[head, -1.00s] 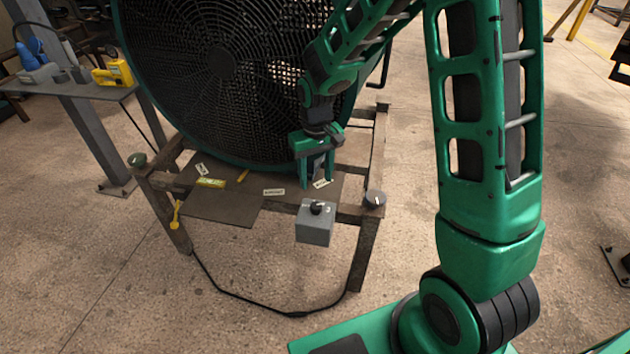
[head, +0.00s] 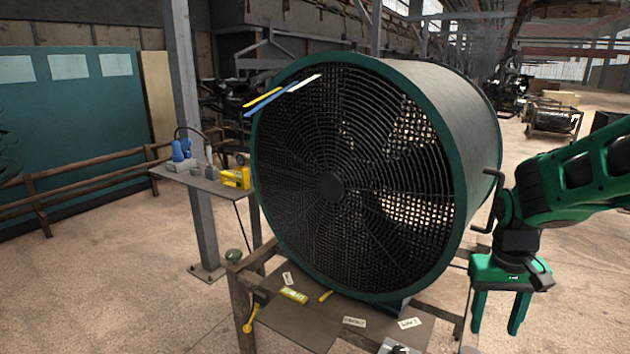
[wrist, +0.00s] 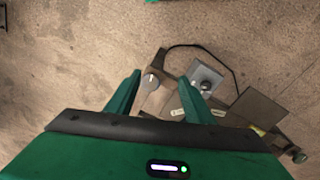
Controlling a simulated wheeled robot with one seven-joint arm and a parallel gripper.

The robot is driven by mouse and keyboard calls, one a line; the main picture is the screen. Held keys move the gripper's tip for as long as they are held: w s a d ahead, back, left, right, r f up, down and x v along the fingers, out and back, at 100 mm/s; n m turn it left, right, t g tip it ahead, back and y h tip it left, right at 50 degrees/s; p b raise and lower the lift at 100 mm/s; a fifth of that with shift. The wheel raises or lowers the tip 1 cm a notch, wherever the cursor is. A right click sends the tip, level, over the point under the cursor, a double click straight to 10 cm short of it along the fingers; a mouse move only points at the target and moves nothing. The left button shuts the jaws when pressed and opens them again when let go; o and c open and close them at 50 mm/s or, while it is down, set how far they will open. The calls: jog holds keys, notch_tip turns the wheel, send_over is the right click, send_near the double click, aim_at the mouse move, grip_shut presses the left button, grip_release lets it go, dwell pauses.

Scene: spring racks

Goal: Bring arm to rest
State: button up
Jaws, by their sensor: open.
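My green arm (head: 580,188) reaches in from the right edge of the head view, bent at the wrist. My gripper (head: 497,325) hangs fingers down at the lower right, to the right of the big fan and its stand. Its two fingers are apart with nothing between them. In the wrist view my gripper (wrist: 163,98) is also open and empty, above the floor and the stand's corner.
The large caged fan (head: 335,185) stands on a wooden frame with a metal plate (head: 300,320) holding small labels. A side table (head: 200,183) with a yellow device (head: 236,178) stands left. A crank handle (head: 490,200) sits close beside my wrist.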

jog(key=s+d+r+m, duration=0.2)
jog(key=s, duration=0.7)
jog(key=s+d+r+m+y, duration=0.1)
jog(key=s+d+r, duration=0.1)
jog(key=s, duration=0.7)
jog(key=shift+d+r+m, duration=0.25)
jog(key=shift+d+m, duration=0.05)
jog(key=shift+m, duration=0.1)
jog(key=shift+w+f, duration=0.25)
jog(key=shift+w, duration=0.3)
